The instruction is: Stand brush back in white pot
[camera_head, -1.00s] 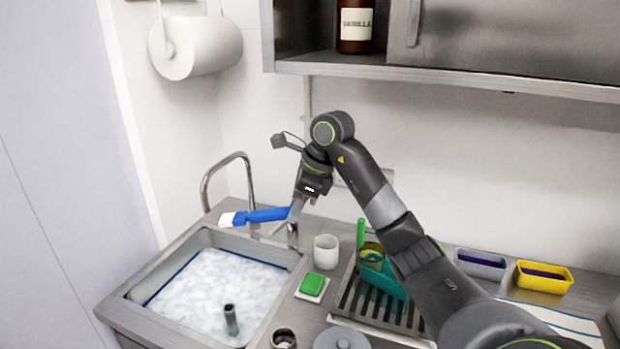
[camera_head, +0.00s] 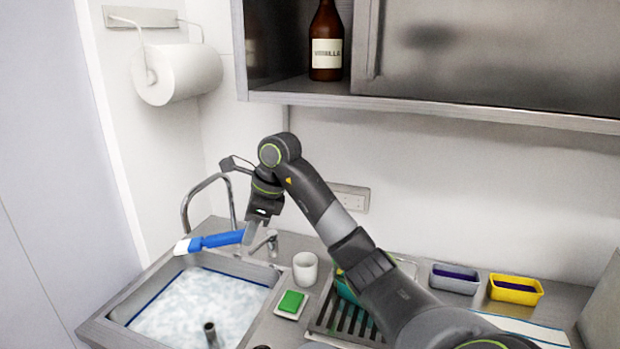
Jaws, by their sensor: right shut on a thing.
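The brush (camera_head: 215,241) has a blue handle and a white head. My right gripper (camera_head: 250,235) is shut on the handle's right end and holds the brush above the back of the sink, roughly level, its head pointing left. The white pot (camera_head: 305,268) stands upright on the counter right of the sink, to the right of and below the gripper. No brush is in it. My left gripper is not in view.
The sink (camera_head: 270,272) holds foamy water, with a tap (camera_head: 190,205) behind it. A green sponge (camera_head: 291,301) lies on a white dish in front of the pot. A drying rack (camera_head: 330,318), partly behind my arm, and grey (camera_head: 455,284) and yellow (camera_head: 515,296) tubs stand right.

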